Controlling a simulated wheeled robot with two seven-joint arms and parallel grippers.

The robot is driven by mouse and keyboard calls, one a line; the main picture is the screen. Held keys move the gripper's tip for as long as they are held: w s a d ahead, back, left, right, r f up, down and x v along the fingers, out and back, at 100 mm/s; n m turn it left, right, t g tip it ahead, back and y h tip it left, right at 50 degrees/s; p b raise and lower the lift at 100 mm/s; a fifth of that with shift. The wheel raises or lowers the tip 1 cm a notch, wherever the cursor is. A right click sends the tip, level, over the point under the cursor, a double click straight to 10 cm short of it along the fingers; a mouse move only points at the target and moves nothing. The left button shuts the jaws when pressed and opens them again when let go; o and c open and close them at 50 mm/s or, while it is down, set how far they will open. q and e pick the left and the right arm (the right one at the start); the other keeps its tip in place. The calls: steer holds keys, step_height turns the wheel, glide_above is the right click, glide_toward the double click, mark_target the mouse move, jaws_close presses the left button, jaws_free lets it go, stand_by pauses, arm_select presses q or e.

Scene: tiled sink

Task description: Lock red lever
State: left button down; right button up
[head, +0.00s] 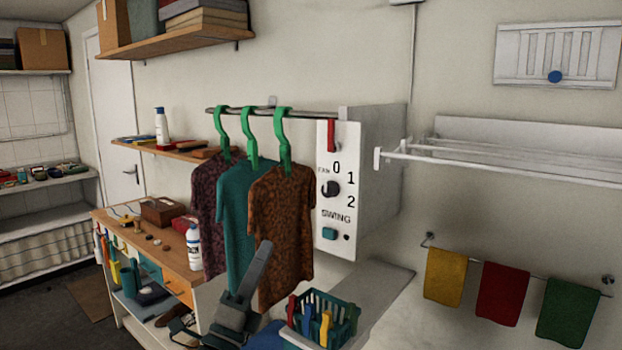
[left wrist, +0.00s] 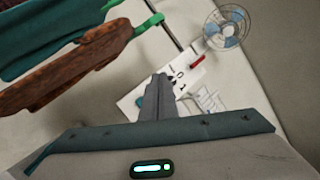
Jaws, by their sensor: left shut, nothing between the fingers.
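The red lever (head: 331,136) sits at the top of a white control panel (head: 326,190), upright in the head view. It also shows in the left wrist view as a small red bar (left wrist: 197,59) beyond my fingertips. The panel has a dark knob (head: 330,188) marked fan 0, 1, 2 and a teal swing button (head: 329,233). My left gripper (head: 264,248) is shut and empty, below and left of the panel, in front of the hanging shirts. Its closed fingers (left wrist: 160,80) overlap part of the panel in the wrist view, apart from the lever. My right gripper is not in view.
Several shirts (head: 283,230) hang on green hangers left of the panel. A teal basket (head: 345,322) stands below it. A drying rack (head: 480,163) and towels (head: 503,293) are on the right wall. A fan (left wrist: 226,27) shows in the wrist view.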

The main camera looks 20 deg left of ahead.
arm_select(q)
steer(key=d+r+m+g+h, duration=0.4)
steer(key=r+m+g+h, duration=0.35)
steer(key=m, duration=0.85)
steer(key=d+r+m+g+h, duration=0.4)
steer(key=r+m+h, duration=0.55)
steer(key=m, duration=0.55)
steer(key=w+a+r+m+t+y, duration=0.1)
steer(key=w+a+r+m+y, duration=0.1)
steer(key=a+r+m+y, duration=0.1)
steer(key=w+a+r+m+y, duration=0.3)
steer(key=a+y, duration=0.3)
steer(key=a, duration=0.2)
steer(key=shift+w+a+r+m+t, duration=0.15)
steer(key=shift+a+r+m+t, duration=0.1)
steer(key=shift+r+m+t, duration=0.1)
steer(key=shift+w+d, duration=0.1)
